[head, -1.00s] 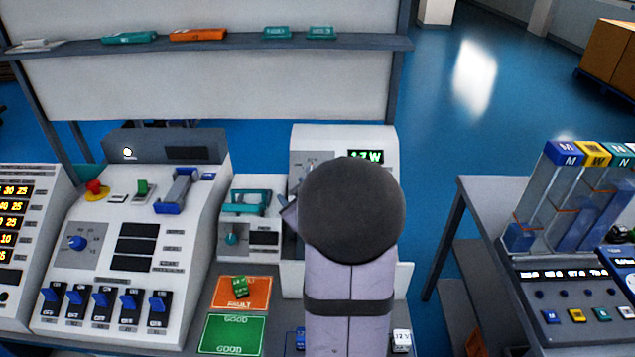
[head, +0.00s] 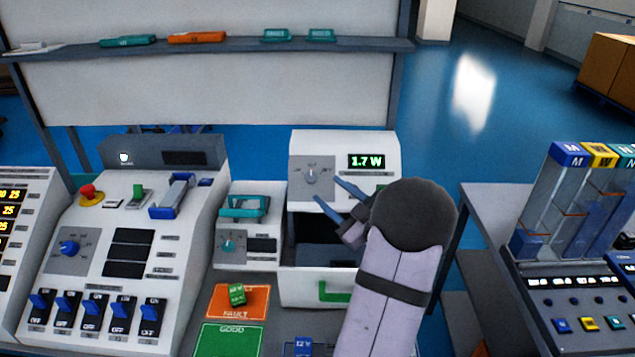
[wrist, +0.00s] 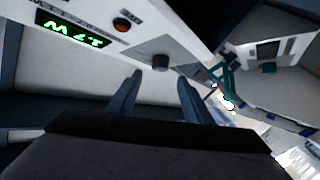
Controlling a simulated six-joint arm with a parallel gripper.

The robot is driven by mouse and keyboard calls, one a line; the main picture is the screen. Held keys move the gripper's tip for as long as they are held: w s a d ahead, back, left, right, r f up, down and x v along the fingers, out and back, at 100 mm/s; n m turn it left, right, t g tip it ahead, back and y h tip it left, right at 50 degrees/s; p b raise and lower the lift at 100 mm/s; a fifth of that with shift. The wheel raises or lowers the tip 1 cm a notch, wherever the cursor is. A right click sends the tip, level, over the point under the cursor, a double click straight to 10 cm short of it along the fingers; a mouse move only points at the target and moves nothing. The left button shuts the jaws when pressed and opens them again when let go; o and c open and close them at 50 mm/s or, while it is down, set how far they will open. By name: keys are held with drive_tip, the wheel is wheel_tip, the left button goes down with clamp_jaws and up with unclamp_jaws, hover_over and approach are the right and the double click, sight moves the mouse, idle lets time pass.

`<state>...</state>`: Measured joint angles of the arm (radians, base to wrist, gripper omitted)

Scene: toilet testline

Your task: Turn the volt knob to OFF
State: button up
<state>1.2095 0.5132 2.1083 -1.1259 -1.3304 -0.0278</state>
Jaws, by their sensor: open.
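A grey knob (head: 311,175) sits on a dial plate on the upper front of a white box (head: 345,143), left of its lit "1.7 W" display (head: 367,161). Its pointer looks roughly upright; the small dial labels are not readable. The wrist view shows the fingers (wrist: 160,78) spread, with a gap before the panel.
Below the knob, the box's drawer (head: 300,289) with a green handle stands pulled out. Left are a teal-knobbed unit (head: 228,245) and a console with a blue knob (head: 69,248) and several switches. A green block (head: 237,295) lies on the orange FAULT mat (head: 257,297).

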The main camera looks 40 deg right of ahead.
sight(313, 178)
drive_tip(key=shift+w+d+p, duration=0.25)
drive_tip(key=shift+w+p, duration=0.15)
drive_tip(key=shift+w, duration=1.2)
drive_tip(key=shift+w+d+p, duration=0.2)
drive_tip(key=shift+w+p, duration=0.2)
drive_tip(key=shift+w, duration=1.2)
drive_tip(key=shift+c, duration=0.6)
drive_tip(key=c, duration=0.9)
